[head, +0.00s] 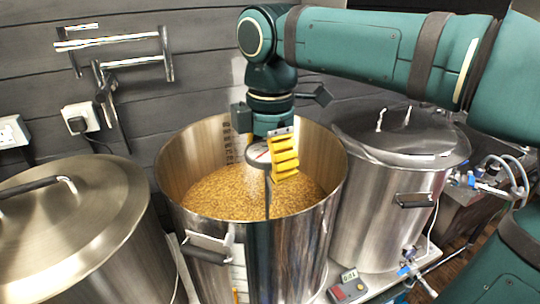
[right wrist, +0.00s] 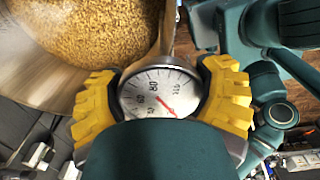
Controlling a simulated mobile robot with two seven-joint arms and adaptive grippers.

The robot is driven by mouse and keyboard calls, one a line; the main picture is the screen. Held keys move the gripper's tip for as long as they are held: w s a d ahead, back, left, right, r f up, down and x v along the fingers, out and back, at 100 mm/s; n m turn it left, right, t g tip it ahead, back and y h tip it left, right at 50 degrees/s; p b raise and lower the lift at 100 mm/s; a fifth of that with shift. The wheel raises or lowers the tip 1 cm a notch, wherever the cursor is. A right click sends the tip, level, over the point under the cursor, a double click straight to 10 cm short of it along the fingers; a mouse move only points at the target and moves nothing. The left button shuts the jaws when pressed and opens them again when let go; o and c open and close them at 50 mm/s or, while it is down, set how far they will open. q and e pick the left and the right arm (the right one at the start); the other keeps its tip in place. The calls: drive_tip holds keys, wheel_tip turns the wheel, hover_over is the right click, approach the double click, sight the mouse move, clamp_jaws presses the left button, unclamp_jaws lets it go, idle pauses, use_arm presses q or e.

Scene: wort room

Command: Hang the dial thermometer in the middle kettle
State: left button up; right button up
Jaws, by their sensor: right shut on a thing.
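The middle kettle (head: 333,215) is a tall open steel pot with pale grain (head: 225,192) inside. My right gripper (head: 272,152), with yellow fingers, is shut on the dial thermometer (head: 257,153) above the kettle's opening, toward its near side. The thermometer's thin dark stem points down and shows against the grain and near rim; I cannot tell whether its tip is inside the rim. In the right wrist view the white round dial (right wrist: 150,88) with a red needle sits between both yellow fingers, beside the kettle's rim (right wrist: 168,30). My left gripper is out of view.
A lidded kettle (head: 75,225) stands at the left and another lidded kettle (head: 385,215) at the right, close to the middle one. A small digital controller (head: 347,287) lies at the front. Wall rails (head: 115,50) and a socket (head: 80,118) are behind.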

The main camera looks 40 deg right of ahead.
drive_tip(key=shift+f, duration=0.55)
idle(0.9)
idle(0.5)
drive_tip(key=shift+f+b, duration=1.5)
drive_tip(key=shift+f, duration=0.8)
drive_tip(key=shift+f+b, duration=0.9)
drive_tip(key=shift+f, duration=0.5)
drive_tip(key=o, duration=1.3)
drive_tip(key=shift+c, duration=0.2)
